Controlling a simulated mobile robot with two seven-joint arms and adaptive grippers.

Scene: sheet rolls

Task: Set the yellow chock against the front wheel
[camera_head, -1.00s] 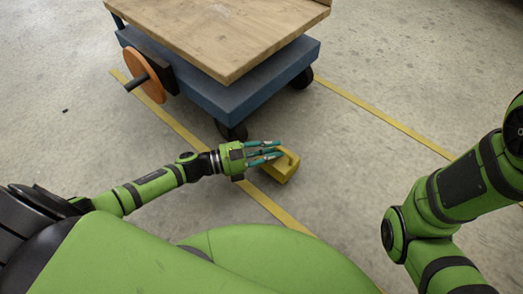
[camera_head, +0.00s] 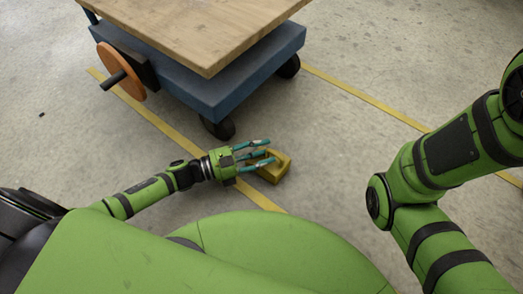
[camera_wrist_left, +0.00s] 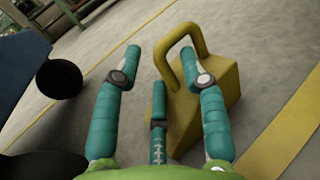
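The yellow chock (camera_head: 278,174) is a wedge with a loop handle, standing on the concrete floor. Its handle (camera_wrist_left: 180,36) rises at its top in the left wrist view. My left gripper (camera_head: 268,152) is at the chock's near-left side with teal fingers spread open. In the wrist view the chock (camera_wrist_left: 210,105) shows behind and between the right and middle fingers; I cannot tell whether they touch it. The cart's near black wheel (camera_head: 219,128) stands left of and beyond the chock, with floor between; it shows in the wrist view (camera_wrist_left: 58,78). My right gripper is out of view.
The blue cart (camera_head: 235,85) with a wooden top (camera_head: 215,25) stands at the back. An orange disc (camera_head: 121,71) with a dark shaft sticks out on its left. Yellow floor lines (camera_head: 365,97) run on both sides. Floor to the right of the chock is clear.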

